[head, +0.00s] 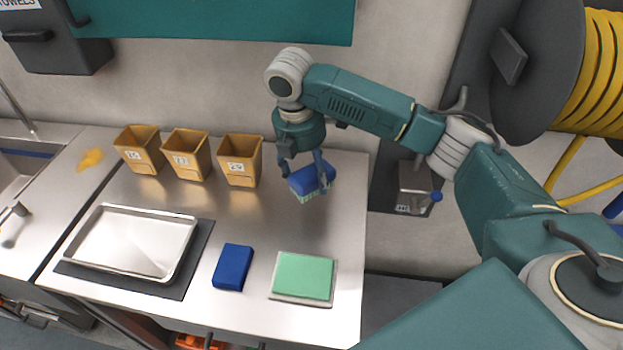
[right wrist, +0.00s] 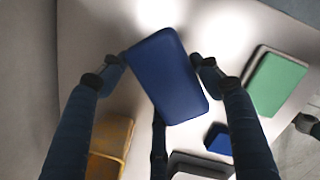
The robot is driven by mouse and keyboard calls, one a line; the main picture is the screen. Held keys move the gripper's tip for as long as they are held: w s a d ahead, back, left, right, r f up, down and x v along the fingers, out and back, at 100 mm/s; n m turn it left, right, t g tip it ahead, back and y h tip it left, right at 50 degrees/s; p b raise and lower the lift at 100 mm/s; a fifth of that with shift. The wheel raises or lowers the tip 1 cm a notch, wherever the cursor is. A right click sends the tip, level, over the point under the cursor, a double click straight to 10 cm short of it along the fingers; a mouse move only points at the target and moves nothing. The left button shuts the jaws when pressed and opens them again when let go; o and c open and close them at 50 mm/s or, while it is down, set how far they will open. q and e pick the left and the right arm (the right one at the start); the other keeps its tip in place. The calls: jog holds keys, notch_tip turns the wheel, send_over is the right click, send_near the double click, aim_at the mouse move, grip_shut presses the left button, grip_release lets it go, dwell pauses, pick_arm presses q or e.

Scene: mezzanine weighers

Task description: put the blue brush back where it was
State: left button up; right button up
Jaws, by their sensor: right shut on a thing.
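The blue brush (head: 309,180) has a blue block-shaped back and pale bristles on its underside. My right gripper (head: 305,177) is shut on it and holds it over the back right part of the steel counter, bristles down and slightly tilted. In the right wrist view the brush's blue back (right wrist: 166,78) sits between the fingers. Any gap between the bristles and the counter is hard to judge. My left gripper is not in view.
On the steel counter (head: 225,212) stand several labelled yellow bins, the nearest one (head: 240,168) left of the brush. A metal tray (head: 97,262) lies on a dark mat. A blue block (head: 232,267) and a green pad (head: 303,277) lie in front. The middle right is clear.

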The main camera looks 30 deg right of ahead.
aim_at(312, 173)
jog(key=shift+w+d+f+p, duration=0.1)
jog(key=shift+w+d+p, duration=0.25)
jog(key=shift+w+d, duration=0.65)
notch_tip(312, 173, down, 2)
jog(key=shift+a+f+p, duration=0.15)
jog(key=shift+f+p, duration=0.05)
jog(key=shift+p, duration=0.1)
notch_tip(312, 173, down, 4)
jog(key=shift+r+p, duration=0.25)
jog(key=shift+p, duration=0.6)
jog(key=shift+w+f, duration=0.2)
jog(key=shift+f, duration=0.25)
jog(key=o, duration=1.1)
jog(key=shift+f, duration=0.1)
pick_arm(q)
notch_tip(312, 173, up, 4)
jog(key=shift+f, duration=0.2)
